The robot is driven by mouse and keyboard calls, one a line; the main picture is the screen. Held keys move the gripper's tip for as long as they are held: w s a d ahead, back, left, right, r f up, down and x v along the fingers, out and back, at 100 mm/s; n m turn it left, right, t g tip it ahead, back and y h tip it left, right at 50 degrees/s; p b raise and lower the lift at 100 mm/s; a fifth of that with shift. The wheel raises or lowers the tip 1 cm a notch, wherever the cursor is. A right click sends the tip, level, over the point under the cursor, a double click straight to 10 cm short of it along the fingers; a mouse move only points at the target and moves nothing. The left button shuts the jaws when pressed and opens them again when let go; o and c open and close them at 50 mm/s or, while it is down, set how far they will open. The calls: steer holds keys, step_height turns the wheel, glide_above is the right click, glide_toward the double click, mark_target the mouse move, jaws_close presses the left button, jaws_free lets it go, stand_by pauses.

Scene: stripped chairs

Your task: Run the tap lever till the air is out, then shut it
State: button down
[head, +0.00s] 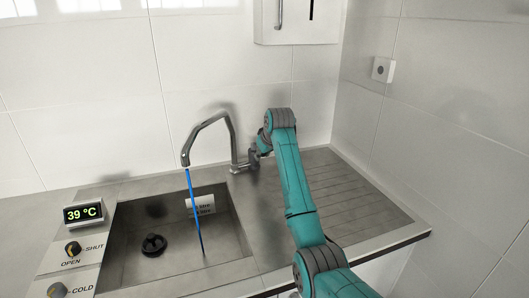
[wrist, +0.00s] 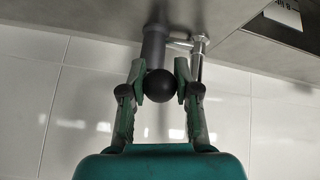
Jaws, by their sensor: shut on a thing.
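The tap (head: 212,128) stands at the back of the steel sink, with its bent spout over the basin. A thin, unbroken blue stream (head: 194,208) runs from the spout into the basin. In the wrist view, the tap lever (wrist: 154,46) is a dark rod ending in a round black ball (wrist: 160,87). My gripper (wrist: 161,75) is shut on this lever, one finger on each side of the ball end. In the head view my gripper (head: 259,149) is just right of the tap body, small and partly covered by my arm, and the lever is hard to make out.
A display (head: 83,212) reads 39 °C at the basin's left. Below it are a knob (head: 73,248) marked OPEN and SHUT and another knob (head: 57,290) marked COLD. A black drain piece (head: 154,245) and a white label (head: 201,204) are in the basin. The ribbed drainboard (head: 365,205) is bare.

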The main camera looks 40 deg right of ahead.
steer(key=shift+s+f+t+h, duration=0.15)
steer(key=shift+f+t+h, duration=0.15)
steer(key=shift+f+t, duration=1.1)
steer(key=c, duration=0.8)
jaws_free()
steer(key=v, duration=1.2)
steer(key=shift+a, duration=0.1)
